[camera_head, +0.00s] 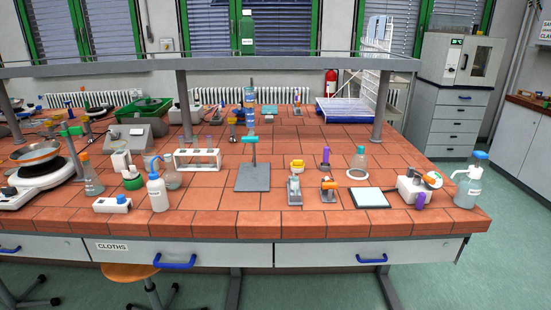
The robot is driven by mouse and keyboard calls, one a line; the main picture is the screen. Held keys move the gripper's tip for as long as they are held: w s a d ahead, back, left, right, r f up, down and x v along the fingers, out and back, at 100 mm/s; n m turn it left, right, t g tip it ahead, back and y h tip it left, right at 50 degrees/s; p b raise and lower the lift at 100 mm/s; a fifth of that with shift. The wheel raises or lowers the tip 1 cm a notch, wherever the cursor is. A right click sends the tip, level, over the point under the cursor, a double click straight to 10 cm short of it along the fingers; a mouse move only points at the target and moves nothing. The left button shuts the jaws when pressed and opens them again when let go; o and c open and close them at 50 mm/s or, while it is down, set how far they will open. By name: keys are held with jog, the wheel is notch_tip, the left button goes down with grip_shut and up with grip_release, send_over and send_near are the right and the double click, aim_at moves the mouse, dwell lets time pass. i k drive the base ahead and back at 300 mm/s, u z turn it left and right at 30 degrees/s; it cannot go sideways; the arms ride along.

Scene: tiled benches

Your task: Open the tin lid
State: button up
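I cannot pick out a tin or its lid with certainty among the small items on the tiled bench (220,222). A metal dish (36,152) sits on a white hotplate (34,178) at the left. A small green-and-white item (132,181) stands near the left front, too small to identify. A white device (415,190) with a round part on top stands at the right front. My gripper is not in this view.
A squeeze bottle (157,194), tube rack (197,160) and stand base (253,178) occupy the left and middle. A raised shelf (130,67) spans the bench. Front tiles are mostly clear.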

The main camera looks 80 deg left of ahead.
aim_at(296, 164)
jog(key=u, duration=0.15)
jog(key=k, duration=0.25)
jog(key=u, duration=3.1)
jog(key=k, duration=0.65)
jog(key=z, duration=0.3)
jog(key=i, duration=0.75)
jog(key=z, duration=0.15)
